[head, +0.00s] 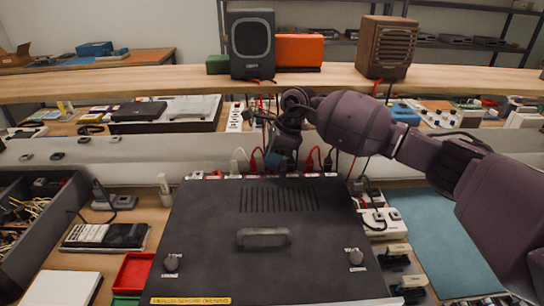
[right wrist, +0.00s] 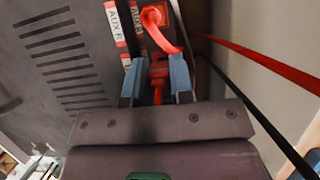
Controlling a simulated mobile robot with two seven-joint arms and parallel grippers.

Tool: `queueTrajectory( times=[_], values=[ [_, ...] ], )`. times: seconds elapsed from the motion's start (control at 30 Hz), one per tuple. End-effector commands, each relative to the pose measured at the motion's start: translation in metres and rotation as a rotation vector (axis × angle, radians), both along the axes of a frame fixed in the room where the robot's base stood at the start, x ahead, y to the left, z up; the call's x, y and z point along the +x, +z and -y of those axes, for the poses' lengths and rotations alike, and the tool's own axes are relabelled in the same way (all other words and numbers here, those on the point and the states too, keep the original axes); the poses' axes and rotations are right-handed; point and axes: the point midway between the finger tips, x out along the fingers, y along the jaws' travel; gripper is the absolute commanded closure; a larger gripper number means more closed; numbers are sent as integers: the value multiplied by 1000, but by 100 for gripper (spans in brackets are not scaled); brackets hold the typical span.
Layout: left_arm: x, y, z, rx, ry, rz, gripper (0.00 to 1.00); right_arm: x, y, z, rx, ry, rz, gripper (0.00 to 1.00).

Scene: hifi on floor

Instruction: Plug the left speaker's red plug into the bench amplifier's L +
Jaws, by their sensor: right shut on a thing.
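The bench amplifier (head: 215,220) is a wide black box in the middle of the head view, with its socket row and small labels along the far edge. The left speaker (head: 251,42) is dark grey and stands on the shelf behind. My right gripper (head: 283,158) reaches down at the amplifier's far edge. In the right wrist view its blue fingers (right wrist: 155,80) are shut on a red plug (right wrist: 158,72), beside the socket edge. A label reading AUX R (right wrist: 113,20) is close by. The plug's tip and the L + socket cannot be made out. My left gripper is out of view.
Other red, white and black plugs with cables stand along the amplifier's far edge, including a red one (right wrist: 153,16) close ahead of my fingers. Red and black cables (right wrist: 262,65) run past on the right. A brown speaker (head: 388,48) stands on the wooden shelf (head: 180,82).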

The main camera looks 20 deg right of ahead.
Motion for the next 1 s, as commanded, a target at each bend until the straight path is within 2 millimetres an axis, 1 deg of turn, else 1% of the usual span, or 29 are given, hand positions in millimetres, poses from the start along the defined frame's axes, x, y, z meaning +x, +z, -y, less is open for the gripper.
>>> queueTrajectory(
  times=[1.0],
  values=[
    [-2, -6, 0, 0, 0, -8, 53, 0, -10, 0, -1, 0, 0, 99]
  ],
)
